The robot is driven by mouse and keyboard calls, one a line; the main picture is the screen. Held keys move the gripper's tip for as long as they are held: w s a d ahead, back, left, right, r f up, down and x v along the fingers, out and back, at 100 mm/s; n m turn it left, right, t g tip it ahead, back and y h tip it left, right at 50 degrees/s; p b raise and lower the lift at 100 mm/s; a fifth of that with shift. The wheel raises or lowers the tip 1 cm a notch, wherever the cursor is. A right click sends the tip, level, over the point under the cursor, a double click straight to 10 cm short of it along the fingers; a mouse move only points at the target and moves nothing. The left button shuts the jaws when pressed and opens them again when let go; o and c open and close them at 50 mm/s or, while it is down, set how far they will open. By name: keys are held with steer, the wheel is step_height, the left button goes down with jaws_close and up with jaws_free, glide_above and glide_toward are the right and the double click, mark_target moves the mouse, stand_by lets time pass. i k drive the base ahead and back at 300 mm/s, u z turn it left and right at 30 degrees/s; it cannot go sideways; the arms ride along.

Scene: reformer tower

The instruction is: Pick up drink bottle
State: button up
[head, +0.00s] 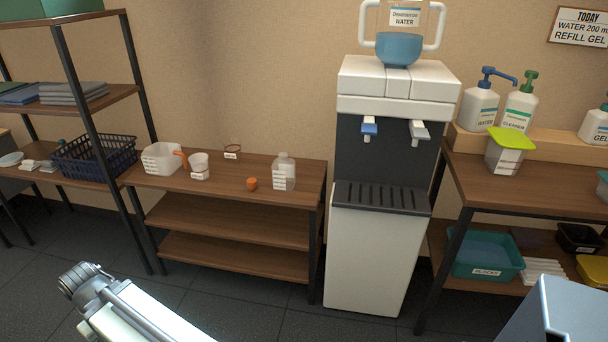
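A clear, pale bottle (284,172) with a white label stands upright on the top of the low wooden shelf unit (215,186), near its right end. It looks like the drink bottle. A small orange cap-like piece (252,184) lies on the same top, just left of the bottle and apart from it. Part of my metal arm shows at the lower left, well in front of the shelf unit and away from the bottle. No gripper fingers can be made out.
A white water dispenser (372,250) stands close on the right. Dark floor (265,322) in front is clear.

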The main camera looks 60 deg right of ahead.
mark_target(283, 168)
steer(key=z, duration=0.2)
steer(key=i, duration=1)
steer(key=u, duration=0.05)
